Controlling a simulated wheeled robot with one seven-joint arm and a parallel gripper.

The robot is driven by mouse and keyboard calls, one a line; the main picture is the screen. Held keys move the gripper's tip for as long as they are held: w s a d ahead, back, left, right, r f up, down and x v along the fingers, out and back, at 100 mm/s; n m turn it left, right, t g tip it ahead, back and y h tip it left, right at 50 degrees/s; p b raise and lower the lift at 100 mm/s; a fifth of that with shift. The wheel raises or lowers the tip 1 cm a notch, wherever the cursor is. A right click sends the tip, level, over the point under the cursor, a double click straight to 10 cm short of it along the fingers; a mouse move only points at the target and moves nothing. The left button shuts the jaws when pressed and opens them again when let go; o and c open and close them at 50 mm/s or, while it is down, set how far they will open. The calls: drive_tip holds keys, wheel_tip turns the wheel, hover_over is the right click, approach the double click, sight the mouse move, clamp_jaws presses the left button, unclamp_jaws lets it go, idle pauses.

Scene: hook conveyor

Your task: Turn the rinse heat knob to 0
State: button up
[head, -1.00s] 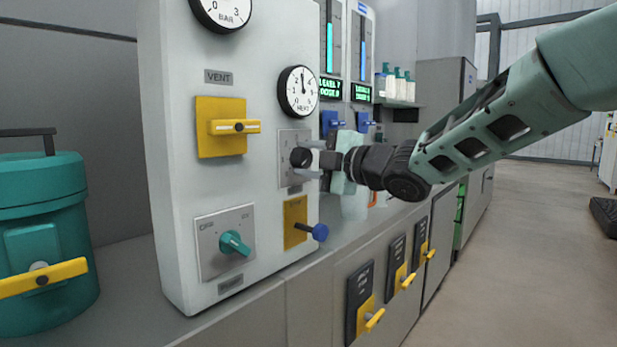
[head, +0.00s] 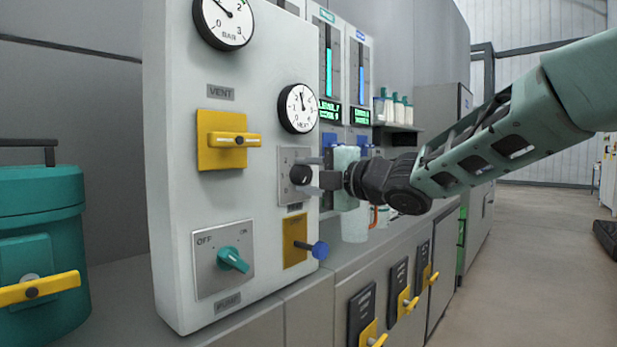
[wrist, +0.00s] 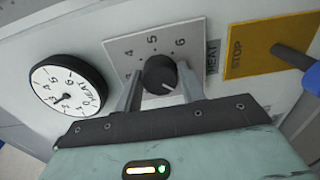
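The rinse heat knob (head: 300,175) is a dark round knob on a grey scale plate, below the HEAT gauge (head: 299,109). In the wrist view the knob (wrist: 160,75) has a white pointer line toward the lower right; numbers 4, 5 and 6 show on its plate (wrist: 150,45), and the lower numbers are hidden. My gripper (head: 312,175) faces the panel with one finger on each side of the knob. In the wrist view my gripper (wrist: 160,85) is open, with narrow gaps between fingers and knob. The HEAT gauge (wrist: 68,85) needle stands near 3.
A yellow plate with a blue-tipped lever (head: 319,250) sits just below the knob. The teal pump switch (head: 233,260) and yellow vent handle (head: 229,140) are to the left. A translucent container (head: 355,222) stands behind my gripper.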

drive_tip(key=o, duration=0.4)
drive_tip(key=shift+c, duration=0.2)
drive_tip(key=p+v, duration=0.1)
drive_tip(key=v, duration=1.6)
drive_tip(key=shift+d, duration=0.2)
drive_tip(key=shift+s+f, duration=0.1)
drive_tip(key=shift+s, duration=0.05)
